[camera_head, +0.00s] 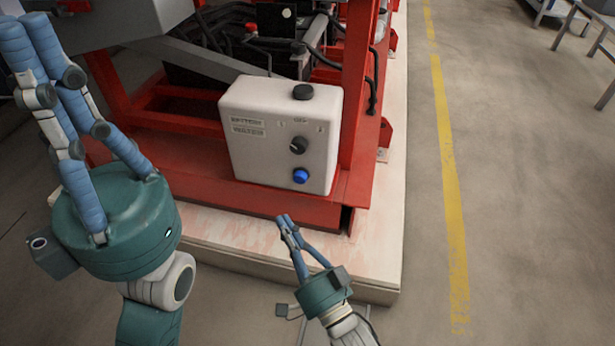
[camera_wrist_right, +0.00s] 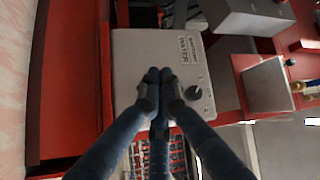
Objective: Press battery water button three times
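A white control box (camera_head: 270,130) labelled "BATTERY WATER" is fixed to the red frame. A round blue button (camera_head: 300,176) sits low on its front, below a black knob (camera_head: 298,145). My right gripper (camera_head: 284,220) is shut and empty, its fingertips together just below the box in the head view, apart from the button there. In the right wrist view its joined fingertips (camera_wrist_right: 159,76) overlap the box face (camera_wrist_right: 140,50); a black knob (camera_wrist_right: 193,92) shows beside them and no blue is visible. My left gripper (camera_head: 27,32) is shut and empty at the upper left.
The red frame (camera_head: 355,90) surrounds the box, with dark hoses and machinery behind. It stands on a pale plinth (camera_head: 385,240). A black cap (camera_head: 303,92) tops the box. Open floor with a yellow line (camera_head: 447,160) lies to the right.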

